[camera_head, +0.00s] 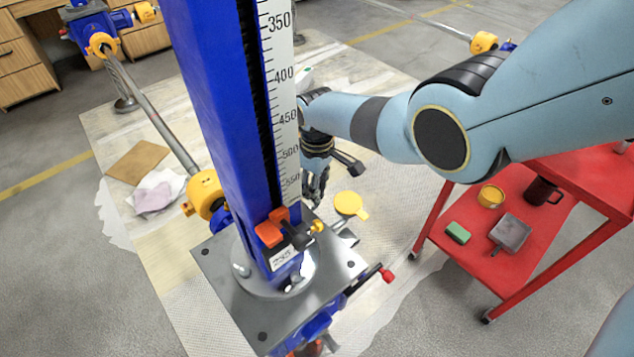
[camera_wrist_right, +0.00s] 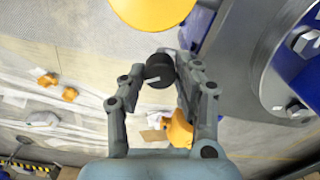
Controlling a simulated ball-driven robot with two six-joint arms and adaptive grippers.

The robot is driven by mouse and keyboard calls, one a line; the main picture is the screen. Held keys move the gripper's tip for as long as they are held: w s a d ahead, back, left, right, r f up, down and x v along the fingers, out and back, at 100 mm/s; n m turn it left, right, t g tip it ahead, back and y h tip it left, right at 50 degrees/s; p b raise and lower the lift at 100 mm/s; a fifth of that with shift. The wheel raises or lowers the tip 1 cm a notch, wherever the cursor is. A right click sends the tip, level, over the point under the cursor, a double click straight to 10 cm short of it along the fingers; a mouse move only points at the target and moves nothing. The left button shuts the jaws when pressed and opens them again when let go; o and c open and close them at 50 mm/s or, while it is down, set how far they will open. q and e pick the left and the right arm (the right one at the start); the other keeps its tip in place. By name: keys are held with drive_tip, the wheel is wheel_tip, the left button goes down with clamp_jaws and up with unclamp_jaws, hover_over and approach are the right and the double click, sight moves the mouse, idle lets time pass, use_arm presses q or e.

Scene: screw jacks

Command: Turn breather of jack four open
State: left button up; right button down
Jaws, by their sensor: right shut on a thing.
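A blue screw jack column (camera_head: 213,95) with a white printed scale stands on a grey metal base plate in the head view. My right gripper (camera_head: 317,190) is just behind and right of the column, pointing down and partly hidden by it. In the right wrist view, my right gripper (camera_wrist_right: 166,72) is shut on a small dark round knob (camera_wrist_right: 159,66), which looks like the breather. Its open or closed setting cannot be read, nor can the jack's number. A yellow cap (camera_head: 350,204) sits close to the right gripper. My left gripper is not in view.
An orange block (camera_head: 271,230) and a dark lever are at the column's foot. A red-tipped rod (camera_head: 386,275) sticks out of the base. A red cart (camera_head: 510,232) with a mug and tools stands at right. A grey shaft (camera_head: 150,110) runs to another jack.

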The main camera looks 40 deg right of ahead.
drive_tip(key=n, duration=0.5)
drive_tip(key=shift+n, duration=0.3)
drive_tip(key=n, duration=0.5)
drive_tip(key=shift+n, duration=0.3)
drive_tip(key=c, duration=0.9)
unclamp_jaws()
drive_tip(key=shift+c, duration=0.2)
wheel_tip(320, 180, up, 12)
